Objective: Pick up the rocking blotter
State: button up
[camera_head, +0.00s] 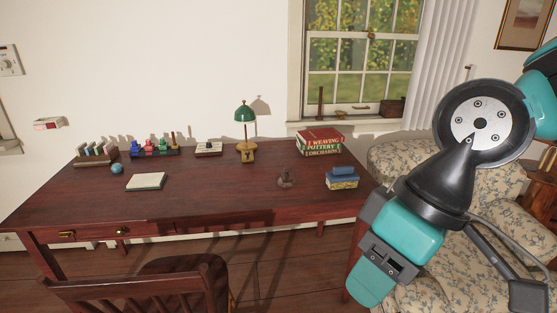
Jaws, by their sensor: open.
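A small dark brown object with a knob on top (286,177) sits on the right half of the desk (225,190). It looks like the rocking blotter, but it is too small to be sure. My gripper (386,262) hangs at the right, in front of the desk's right end, apart from the object and to its right in the picture. It is open, and nothing shows in it. My arm hides part of the desk's right edge.
A green lamp (245,116), notepad (147,181) and stamp rack (155,151) lie left. A chair (150,290) stands in front; a floral armchair (412,158) is at right. The desk's middle is clear.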

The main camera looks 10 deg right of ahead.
aim_at(287, 176)
jog(key=i, duration=1.2)
jog(key=u, duration=0.35)
